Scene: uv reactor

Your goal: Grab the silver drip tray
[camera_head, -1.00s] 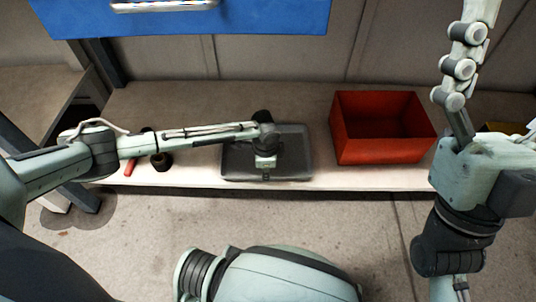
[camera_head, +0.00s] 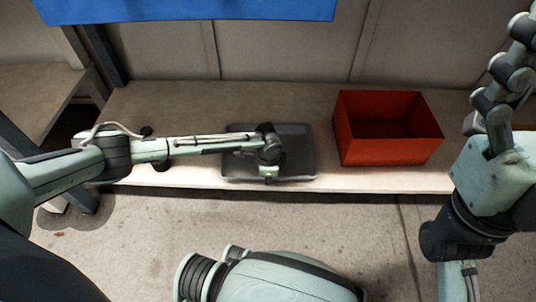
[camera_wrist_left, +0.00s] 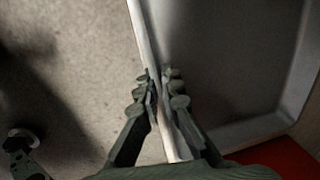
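The drip tray (camera_head: 302,160) is a shallow dark grey metal pan lying on the low shelf in the head view, close to the front edge. My left arm reaches over it from the left and hides part of it. My left gripper (camera_head: 268,175) is at the tray's front rim. In the left wrist view the fingers (camera_wrist_left: 160,75) straddle the tray's pale rim (camera_wrist_left: 140,30) with almost no gap, so they look shut on it. My right gripper (camera_head: 505,95) is raised at the right, away from the tray; its opening is unclear.
A red open box (camera_head: 385,150) stands on the shelf right of the tray, with a small gap between. Small dark items stand on the shelf left of the tray, partly behind my left arm. A blue panel (camera_head: 190,10) hangs above. The shelf (camera_head: 200,105) behind the tray is bare.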

